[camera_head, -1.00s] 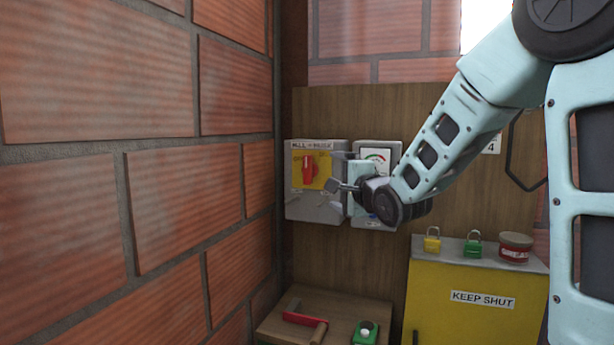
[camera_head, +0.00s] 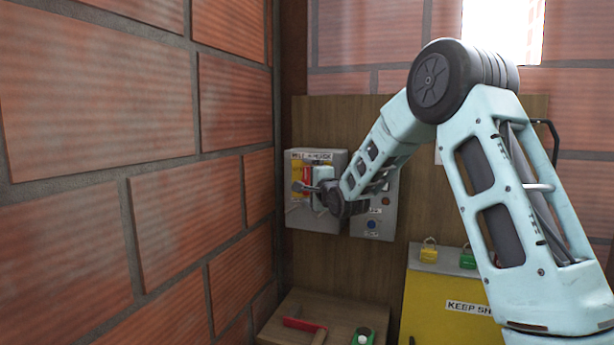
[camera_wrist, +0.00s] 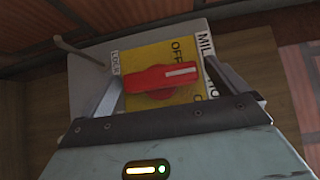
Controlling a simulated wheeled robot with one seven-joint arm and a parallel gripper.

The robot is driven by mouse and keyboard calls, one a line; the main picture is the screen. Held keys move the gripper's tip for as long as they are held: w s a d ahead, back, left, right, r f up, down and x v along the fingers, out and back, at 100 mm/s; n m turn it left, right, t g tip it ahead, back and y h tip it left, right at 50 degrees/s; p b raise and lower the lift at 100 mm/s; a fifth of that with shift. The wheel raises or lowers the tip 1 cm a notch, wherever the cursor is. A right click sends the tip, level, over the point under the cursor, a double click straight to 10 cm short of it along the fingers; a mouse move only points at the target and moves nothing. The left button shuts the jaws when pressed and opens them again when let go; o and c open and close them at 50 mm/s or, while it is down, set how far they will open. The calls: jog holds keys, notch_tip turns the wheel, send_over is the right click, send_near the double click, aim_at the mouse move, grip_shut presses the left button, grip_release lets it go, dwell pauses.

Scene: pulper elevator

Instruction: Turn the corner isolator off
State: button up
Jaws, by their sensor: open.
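The corner isolator is a grey box (camera_head: 332,219) on the wooden board by the brick corner. It has a yellow plate (camera_wrist: 148,55) and a red rotary handle (camera_wrist: 160,78). In the wrist view the plate shows the word OFF, and a lock label stands at its left edge. My gripper (camera_wrist: 165,85) is open in front of the box, with one finger on each side of the red handle. I cannot tell whether the fingers touch it. In the head view my gripper (camera_head: 308,188) hides part of the handle and plate.
A second grey box (camera_head: 375,222) with buttons is close on the right. Below are a wooden ledge with a red-handled tool (camera_head: 304,325) and a green button box (camera_head: 362,337), and a yellow cabinet (camera_head: 440,290) with padlocks on top. A brick wall (camera_head: 150,200) rises close on the left.

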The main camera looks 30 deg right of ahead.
jog(key=shift+w, duration=0.6)
jog(key=c, duration=1)
